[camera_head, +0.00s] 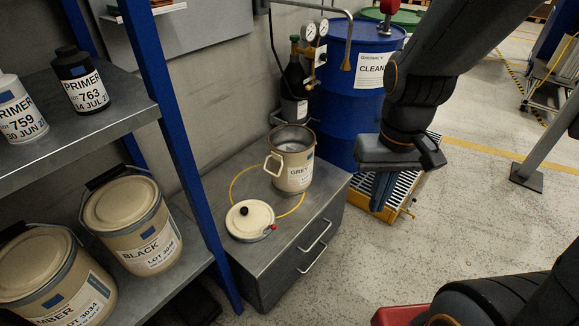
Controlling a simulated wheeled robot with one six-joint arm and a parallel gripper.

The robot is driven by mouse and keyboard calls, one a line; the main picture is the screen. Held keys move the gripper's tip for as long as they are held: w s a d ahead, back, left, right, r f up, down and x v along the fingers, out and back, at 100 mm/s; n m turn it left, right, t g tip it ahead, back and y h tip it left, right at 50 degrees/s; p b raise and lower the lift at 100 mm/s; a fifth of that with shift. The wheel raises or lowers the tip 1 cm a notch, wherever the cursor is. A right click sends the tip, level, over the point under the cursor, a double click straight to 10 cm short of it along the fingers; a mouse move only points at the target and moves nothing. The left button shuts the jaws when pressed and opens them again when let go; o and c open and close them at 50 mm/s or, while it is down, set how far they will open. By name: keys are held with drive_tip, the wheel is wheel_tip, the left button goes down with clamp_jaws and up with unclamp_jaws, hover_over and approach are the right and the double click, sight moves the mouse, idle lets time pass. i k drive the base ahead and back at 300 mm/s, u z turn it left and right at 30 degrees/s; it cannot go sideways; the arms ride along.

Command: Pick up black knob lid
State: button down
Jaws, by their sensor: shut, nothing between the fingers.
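The lid (251,222) is a round cream disc with a small black knob (244,211) at its centre. It lies flat on the grey metal cabinet (215,215), and the knob points up. A cream can labelled GREY (291,172) stands open just behind and to the right of it. My gripper (382,200) hangs to the right of the cabinet in the picture, in front of the blue drum, well apart from the lid. Its fingers point down, are shut and hold nothing.
A yellow ring (236,181) is marked on the cabinet top around the can and lid. A small red piece (273,227) sits at the lid's edge. A shelf rack with a blue post (170,110) stands left. The blue drum (340,100) and gauges (316,29) stand behind.

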sight(245, 221)
drive_tip(key=k, duration=1.25)
drive_tip(key=u, duration=0.7)
drive_tip(key=i, duration=1.8)
drive_tip(key=z, duration=0.2)
